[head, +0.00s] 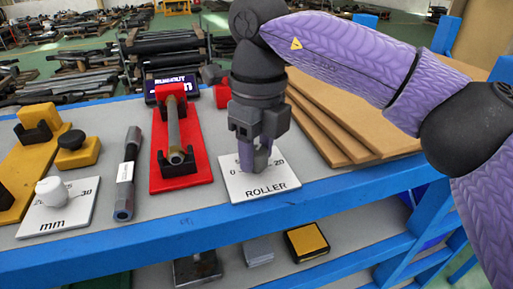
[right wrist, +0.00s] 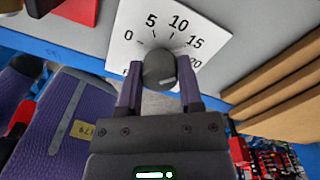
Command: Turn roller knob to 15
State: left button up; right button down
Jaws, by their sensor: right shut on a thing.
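The roller plate (head: 276,183) is a white card labelled ROLLER on the grey bench top. It shows in the right wrist view (right wrist: 122,45) with a dial marked 0, 5, 10, 15 and 20. The dark round roller knob (right wrist: 160,68) stands at the middle of the dial. My right gripper (head: 254,160) points down over the plate. In the right wrist view its two purple fingers (right wrist: 159,88) are shut on the knob, one on each side. In the head view the gripper hides the knob. I cannot read the knob's setting. My left gripper is not in view.
Left of the plate stand a red stand (head: 193,172) holding a rod, a dark cylinder (head: 125,190) and a white mm plate (head: 75,213) with a white knob. Brown boards (head: 345,115) lie to the right. The blue bench edge (head: 215,236) runs in front.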

aim_at(258, 148)
jog(key=shift+r, duration=0.1)
jog(key=shift+c, duration=1.2)
grip_release()
notch_tip(258, 148, up, 10)
jog(key=shift+w+f+p, duration=0.1)
jog(key=shift+w+p, duration=0.05)
jog(key=shift+p, duration=0.55)
